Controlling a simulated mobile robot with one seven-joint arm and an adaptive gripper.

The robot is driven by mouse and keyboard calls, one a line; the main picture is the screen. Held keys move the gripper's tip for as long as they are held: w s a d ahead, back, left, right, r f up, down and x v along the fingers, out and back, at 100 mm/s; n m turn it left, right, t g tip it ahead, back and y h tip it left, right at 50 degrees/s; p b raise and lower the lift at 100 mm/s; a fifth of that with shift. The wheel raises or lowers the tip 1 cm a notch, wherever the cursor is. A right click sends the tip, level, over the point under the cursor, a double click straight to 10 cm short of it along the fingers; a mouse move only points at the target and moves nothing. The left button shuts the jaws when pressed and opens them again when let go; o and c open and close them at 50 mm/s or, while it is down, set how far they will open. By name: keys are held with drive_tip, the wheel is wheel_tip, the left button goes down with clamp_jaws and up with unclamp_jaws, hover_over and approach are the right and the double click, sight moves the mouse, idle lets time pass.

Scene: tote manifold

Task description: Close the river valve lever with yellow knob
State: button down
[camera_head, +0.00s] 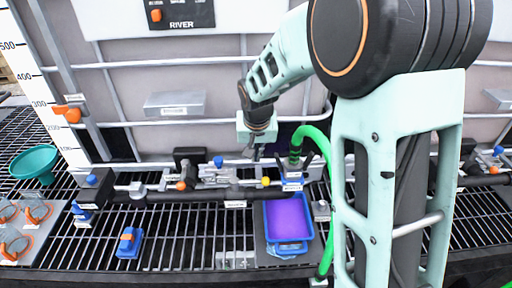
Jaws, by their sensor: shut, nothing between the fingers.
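A blue knob (218,161) and an orange knob (181,185) sit on other valve parts to the left.
A green hose (318,138) rises just right of the knob. A blue tray (287,220) with purple contents lies below it. A tank wall with metal bars (170,63) stands behind.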

sight(250, 182)
drive_tip(key=f, duration=0.1)
drive_tip(key=s+f, duration=0.1)
drive_tip(key=f, duration=0.1)
drive_tip(key=s+f+p, duration=0.1)
drive_tip(key=shift+f, duration=0.15)
drive_tip(key=shift+s+f, duration=0.15)
drive_tip(key=shift+s, duration=0.05)
drive_tip(key=shift+s+f+b, duration=0.15)
drive_tip(key=shift+b, duration=0.25)
